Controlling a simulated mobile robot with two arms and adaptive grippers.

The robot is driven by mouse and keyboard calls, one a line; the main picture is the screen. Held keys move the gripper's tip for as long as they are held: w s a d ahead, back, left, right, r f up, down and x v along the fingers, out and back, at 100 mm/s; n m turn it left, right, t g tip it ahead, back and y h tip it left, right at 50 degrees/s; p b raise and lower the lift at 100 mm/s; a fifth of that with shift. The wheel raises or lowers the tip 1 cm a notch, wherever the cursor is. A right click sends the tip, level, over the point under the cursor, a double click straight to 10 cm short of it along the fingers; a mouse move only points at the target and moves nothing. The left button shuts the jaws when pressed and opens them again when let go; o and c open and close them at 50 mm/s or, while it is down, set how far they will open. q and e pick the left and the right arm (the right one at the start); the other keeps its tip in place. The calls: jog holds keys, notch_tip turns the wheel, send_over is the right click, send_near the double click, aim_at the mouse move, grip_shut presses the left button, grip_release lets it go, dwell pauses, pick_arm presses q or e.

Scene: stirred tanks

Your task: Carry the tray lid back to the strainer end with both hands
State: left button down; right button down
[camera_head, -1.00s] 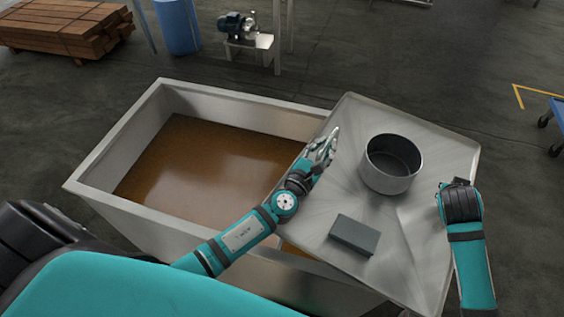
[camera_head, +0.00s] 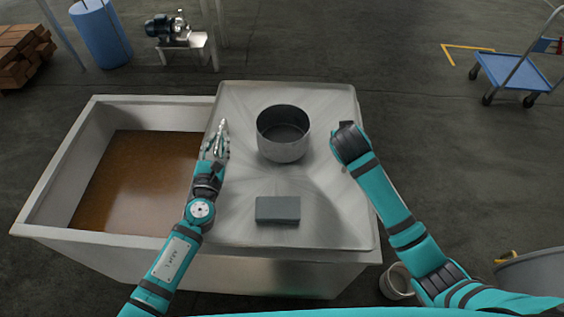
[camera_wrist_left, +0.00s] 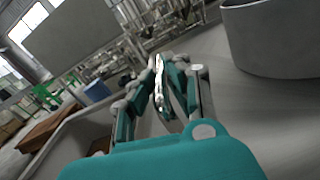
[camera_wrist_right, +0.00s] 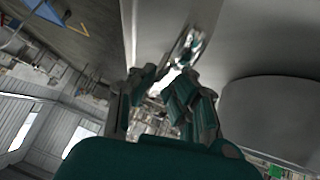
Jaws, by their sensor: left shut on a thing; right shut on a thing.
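The tray lid (camera_head: 235,105) is a flat sheet of brushed metal lying over the right part of the tank (camera_head: 60,190). A dark grey round pot (camera_head: 283,152) and a grey block (camera_head: 278,210) stand on it. My left gripper (camera_head: 220,135) is shut on the lid's left edge, and its closed fingers show in the left wrist view (camera_wrist_left: 158,75). My right gripper (camera_head: 347,128) is at the lid's right edge and shut on it, its fingertips partly hidden by the hand. I cannot tell which end has the strainer.
Brown liquid (camera_head: 135,175) shows in the tank's uncovered left part. A bucket (camera_head: 397,282) and a larger grey vessel (camera_head: 535,272) stand on the floor at lower right. A blue trolley (camera_head: 512,72), a pump (camera_head: 170,28) and a blue drum (camera_head: 100,30) stand behind.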

aim_at(220, 153)
pick_arm(q)
jog(key=shift+a, duration=0.15)
pick_arm(e)
jog(key=shift+w+d, duration=0.1)
jog(key=shift+d, duration=0.1)
